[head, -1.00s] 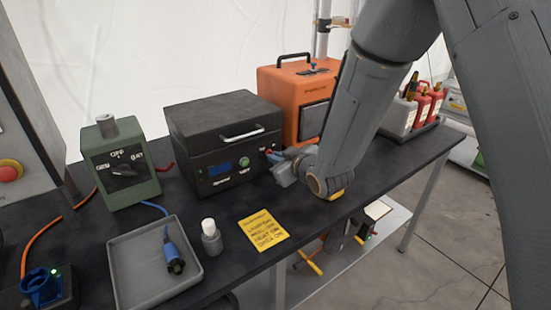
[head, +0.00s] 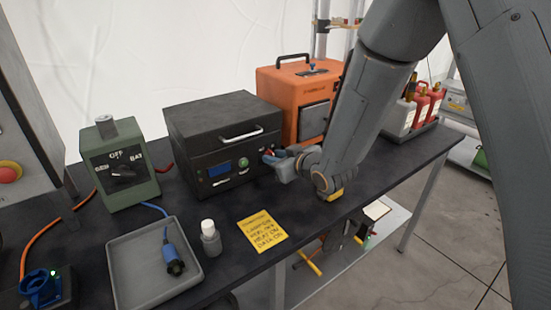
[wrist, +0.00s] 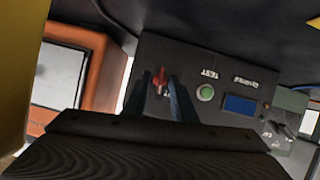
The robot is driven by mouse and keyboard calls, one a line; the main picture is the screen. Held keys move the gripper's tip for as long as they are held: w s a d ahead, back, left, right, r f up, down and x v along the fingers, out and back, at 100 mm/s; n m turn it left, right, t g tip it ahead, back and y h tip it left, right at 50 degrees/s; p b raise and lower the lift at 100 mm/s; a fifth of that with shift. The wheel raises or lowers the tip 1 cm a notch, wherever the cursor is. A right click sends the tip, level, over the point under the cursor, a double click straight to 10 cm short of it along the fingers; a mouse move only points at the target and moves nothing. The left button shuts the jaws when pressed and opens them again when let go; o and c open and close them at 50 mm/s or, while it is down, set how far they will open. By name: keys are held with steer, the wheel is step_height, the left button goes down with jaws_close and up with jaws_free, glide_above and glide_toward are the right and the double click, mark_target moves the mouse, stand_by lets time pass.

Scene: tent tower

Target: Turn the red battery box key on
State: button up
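The black battery box (head: 205,125) stands on the table with a handle, a blue display and a green button (wrist: 205,93) on its front. The red key (wrist: 159,80) sits on that front panel, left of the green button in the wrist view, its handle roughly upright there. My gripper (wrist: 158,92) is at the panel with its two fingers apart, one on each side of the key. A gap shows between the key and the right finger; contact on the left side is unclear. In the head view my gripper (head: 272,158) largely hides the key.
An orange box (head: 290,85) stands close beside the black box. A green switch box (head: 120,165) is at left. A grey tray (head: 125,255) with a blue connector, a small white-capped bottle (head: 209,232) and a yellow note (head: 262,231) lie in front.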

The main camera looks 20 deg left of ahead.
steer(key=b+v, duration=0.1)
steer(key=v, duration=0.6)
steer(key=shift+s+d, duration=0.2)
steer(key=shift+s, duration=0.15)
steer(key=shift+r, duration=0.15)
